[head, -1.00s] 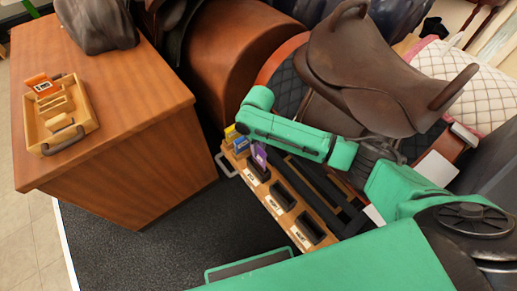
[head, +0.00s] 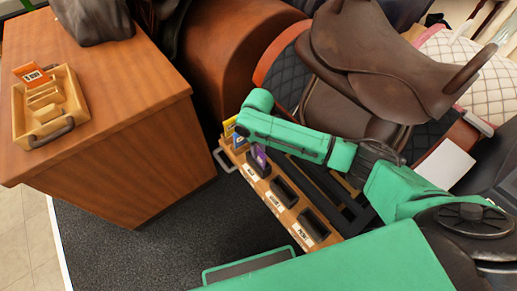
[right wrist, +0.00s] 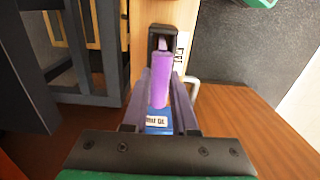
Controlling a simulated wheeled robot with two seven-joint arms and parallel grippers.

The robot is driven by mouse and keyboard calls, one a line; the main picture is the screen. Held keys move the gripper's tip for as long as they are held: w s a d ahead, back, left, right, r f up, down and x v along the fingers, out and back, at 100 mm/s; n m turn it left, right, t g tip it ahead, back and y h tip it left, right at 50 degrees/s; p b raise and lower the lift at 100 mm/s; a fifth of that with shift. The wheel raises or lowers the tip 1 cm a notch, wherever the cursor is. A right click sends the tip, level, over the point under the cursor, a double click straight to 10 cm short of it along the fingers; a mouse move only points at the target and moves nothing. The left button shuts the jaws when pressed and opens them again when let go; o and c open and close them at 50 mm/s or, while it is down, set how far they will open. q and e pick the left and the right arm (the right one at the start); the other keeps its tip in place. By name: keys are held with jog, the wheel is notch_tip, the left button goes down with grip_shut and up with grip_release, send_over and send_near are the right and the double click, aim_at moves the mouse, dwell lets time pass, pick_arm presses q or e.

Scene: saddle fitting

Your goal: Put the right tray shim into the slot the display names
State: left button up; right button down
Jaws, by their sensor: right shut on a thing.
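My right gripper (right wrist: 160,108) is shut on a purple shim (right wrist: 158,82), which also shows in the head view (head: 260,156). The shim's far end is at the mouth of a black slot holder (right wrist: 163,36); I cannot tell how deep it sits. In the head view this is the holder nearest the rack's far left end. Two more black holders, the middle one (head: 284,190) and the nearest one (head: 314,223), stand along the wooden rack, each with a small white label. My left gripper is out of view.
A wooden cabinet (head: 120,130) stands left. On it are a wooden tray (head: 22,120) with a dark handle and an orange card (head: 33,76) whose text is too small to read. A brown saddle (head: 370,60) is behind my right arm. Dark floor (head: 150,250) lies in front.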

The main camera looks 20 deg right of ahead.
jog(key=c, duration=0.6)
grip_release()
jog(key=shift+r, duration=0.1)
notch_tip(320, 180, up, 14)
jog(key=shift+r+p, duration=0.2)
jog(key=shift+p, duration=0.9)
